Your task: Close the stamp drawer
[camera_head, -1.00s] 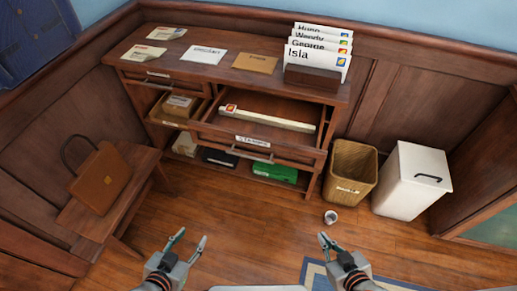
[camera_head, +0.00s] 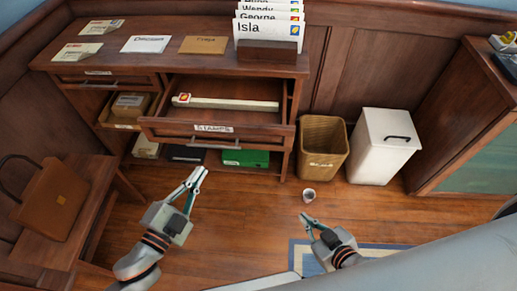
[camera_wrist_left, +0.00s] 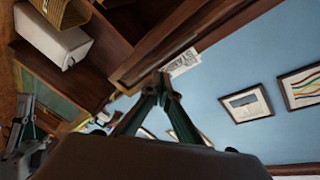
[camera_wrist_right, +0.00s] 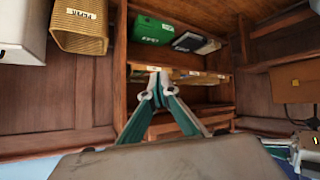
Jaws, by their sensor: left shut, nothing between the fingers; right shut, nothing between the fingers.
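The stamp drawer (camera_head: 170,129) is pulled out of the wooden desk (camera_head: 215,66), its front labelled STAMPS. Inside it lies a long white strip (camera_head: 228,103) with a coloured stamp at one end. My left gripper (camera_head: 202,171) is shut and empty, in front of and below the drawer front in the head view. In the left wrist view its fingertips (camera_wrist_left: 161,82) appear just below the drawer's label (camera_wrist_left: 184,63); I cannot tell whether they touch. My right gripper (camera_head: 304,216) is shut and empty over the floor, right of the drawer; its fingertips also show in the right wrist view (camera_wrist_right: 156,78).
A green box (camera_head: 246,158) lies on the shelf below. A wicker basket (camera_head: 322,150), white bin (camera_head: 382,148) and small cup (camera_head: 309,195) stand right. A bench with a bag (camera_head: 52,200) is left.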

